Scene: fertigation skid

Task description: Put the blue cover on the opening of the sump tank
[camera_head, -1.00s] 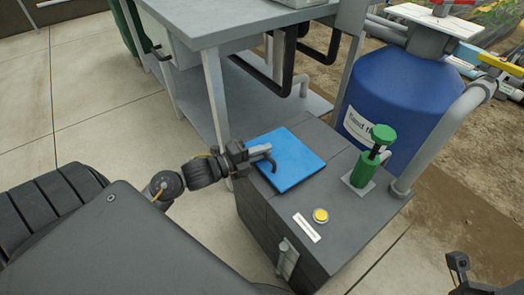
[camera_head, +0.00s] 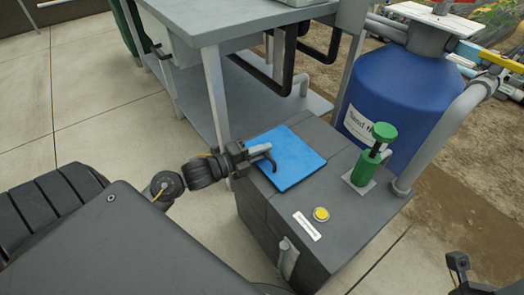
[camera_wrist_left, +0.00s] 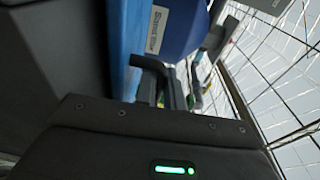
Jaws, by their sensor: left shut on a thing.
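The blue cover (camera_head: 294,163) is a flat square plate lying over the far left part of the dark grey sump tank (camera_head: 285,212)'s top. My left gripper (camera_head: 264,156) is shut on the cover's left edge. The tank's opening does not show, and I cannot tell if the cover is seated or slightly above the top. In the left wrist view the cover (camera_wrist_left: 118,50) shows as a blue strip beside the dark fingers. My right gripper (camera_head: 458,264) shows only in part at the lower right, its jaws unclear.
A green hand pump (camera_head: 367,164) and a yellow button (camera_head: 321,214) stand on the tank's top. A blue sand filter (camera_head: 395,105) with grey pipe stands behind right. A grey table (camera_head: 225,25) stands behind left. Concrete floor is open at left.

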